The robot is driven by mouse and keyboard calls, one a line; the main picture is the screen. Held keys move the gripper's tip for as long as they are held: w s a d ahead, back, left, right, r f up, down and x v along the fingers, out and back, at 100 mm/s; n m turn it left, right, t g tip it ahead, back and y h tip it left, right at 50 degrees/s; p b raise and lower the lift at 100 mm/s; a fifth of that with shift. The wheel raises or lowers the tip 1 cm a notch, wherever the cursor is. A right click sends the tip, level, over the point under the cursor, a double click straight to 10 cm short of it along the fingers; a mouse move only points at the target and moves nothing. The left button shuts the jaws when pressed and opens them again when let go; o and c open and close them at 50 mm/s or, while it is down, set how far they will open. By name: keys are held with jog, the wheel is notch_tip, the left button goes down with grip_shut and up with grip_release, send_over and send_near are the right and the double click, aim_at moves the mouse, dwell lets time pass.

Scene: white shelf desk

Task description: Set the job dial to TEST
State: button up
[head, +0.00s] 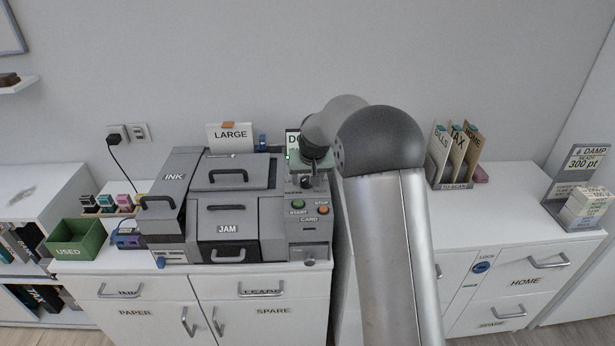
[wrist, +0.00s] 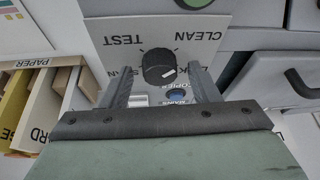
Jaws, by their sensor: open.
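The job dial (wrist: 159,67) is a black round knob with a white mark, on a light panel in the wrist view. The panel appears upside down there, with the word TEST (wrist: 123,40) upper left of the knob and CLEAN (wrist: 197,36) upper right. The white mark lies on the knob's lower right; I cannot tell which label it points at. My gripper (wrist: 161,76) is open, its fingers on either side of the knob with gaps between. Whether they touch it is unclear. In the head view my gripper is above the printer's control column, partly hidden by my arm.
The printer (head: 230,215) stands on a white cabinet, with START and STOP buttons (head: 310,207) on its right column. A green USED bin (head: 78,240) is at left. A folder rack (head: 455,160) stands right of my arm. The cabinet top at right is mostly clear.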

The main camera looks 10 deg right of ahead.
jog(key=c, duration=1)
jog(key=shift+o, duration=0.2)
jog(key=n+y, duration=0.1)
jog(key=n, duration=0.1)
jog(key=n+b, duration=0.1)
jog(key=n, duration=0.1)
jog(key=shift+w+d+n+g+y, duration=0.1)
jog(key=shift+d+n+g+y, duration=0.1)
jog(key=shift+n+g+y, duration=0.15)
jog(key=n+y, duration=0.1)
jog(key=n, duration=0.1)
jog(key=n+g, duration=0.1)
jog(key=n, duration=0.2)
jog(key=shift+w+n+y, duration=0.1)
jog(key=shift+n+y, duration=0.15)
jog(key=shift+y, duration=0.1)
jog(key=n+g+p, duration=0.1)
jog(key=n, duration=0.1)
jog(key=n+g+p, duration=0.1)
jog(key=n, duration=0.1)
jog(key=shift+w+r+n+y, duration=0.1)
jog(key=shift+n+y, duration=0.2)
jog(key=n+g+p, duration=0.2)
jog(key=n+p, duration=0.1)
jog(key=n, duration=0.1)
jog(key=shift+w+n, duration=0.1)
jog(key=shift+n, duration=0.6)
